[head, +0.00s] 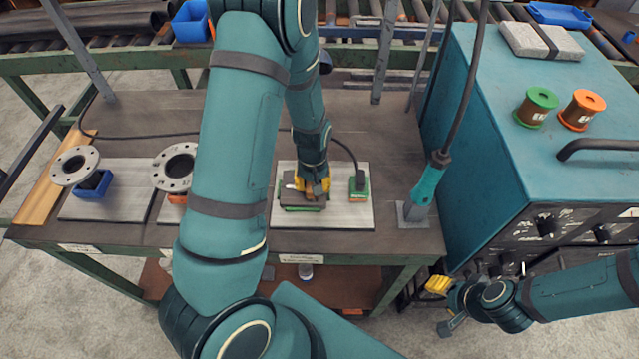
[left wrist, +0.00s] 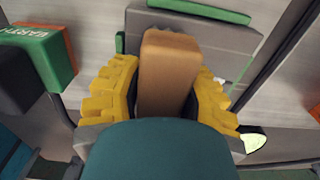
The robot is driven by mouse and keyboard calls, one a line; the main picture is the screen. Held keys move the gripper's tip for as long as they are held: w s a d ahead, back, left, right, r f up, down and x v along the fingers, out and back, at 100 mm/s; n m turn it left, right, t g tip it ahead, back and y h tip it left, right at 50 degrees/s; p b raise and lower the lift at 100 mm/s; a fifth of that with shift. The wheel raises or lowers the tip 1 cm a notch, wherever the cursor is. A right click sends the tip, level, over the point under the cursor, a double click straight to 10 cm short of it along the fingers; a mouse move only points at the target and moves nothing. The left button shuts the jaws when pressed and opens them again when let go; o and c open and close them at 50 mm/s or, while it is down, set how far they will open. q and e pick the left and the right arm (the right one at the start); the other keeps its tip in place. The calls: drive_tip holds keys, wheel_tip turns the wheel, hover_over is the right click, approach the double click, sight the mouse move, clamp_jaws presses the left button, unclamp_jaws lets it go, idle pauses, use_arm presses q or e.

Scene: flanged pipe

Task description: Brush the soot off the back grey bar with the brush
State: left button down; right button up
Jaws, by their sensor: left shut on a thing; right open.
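My left gripper (left wrist: 168,90) is shut on a brown wooden block, which looks like the brush handle (left wrist: 170,65). Its bristles are hidden. In the head view my left gripper (head: 312,187) is low over the grey plate on the table, right of centre. A dark grey piece with a green strip (head: 303,208) lies under it. In the left wrist view a flat grey piece (left wrist: 218,45) with green edges lies beyond the handle. I cannot tell which is the back bar, and no soot is clear. My right gripper (head: 443,306) is open and empty, off the table's front right.
A green earth block (head: 360,188) with a cable stands right of my left gripper. A teal tool (head: 428,185) stands in a holder at the table's right. Flanges (head: 75,166) stand at the left. A teal cabinet (head: 530,90) bounds the right side.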

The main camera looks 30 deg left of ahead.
use_arm(q)
drive_tip(key=shift+w+d, duration=0.3)
drive_tip(key=shift+d, duration=0.2)
drive_tip(key=shift+w+d, duration=0.3)
drive_tip(key=shift+d, duration=0.2)
drive_tip(key=shift+s+a+f, duration=0.1)
drive_tip(key=shift+s+a, duration=0.25)
drive_tip(key=shift+a, duration=0.2)
drive_tip(key=shift+s+a+f, duration=0.1)
drive_tip(key=shift+s+a, duration=0.2)
drive_tip(key=shift+a, duration=0.2)
drive_tip(key=shift+w+d+r, duration=0.1)
drive_tip(key=shift+w+d, duration=0.25)
drive_tip(key=shift+d, duration=0.2)
drive_tip(key=shift+w+d+r, duration=0.1)
drive_tip(key=shift+w+d, duration=0.2)
drive_tip(key=shift+d, duration=0.2)
wheel_tip(320, 180, up, 7)
drive_tip(key=p, duration=0.6)
idle(0.4)
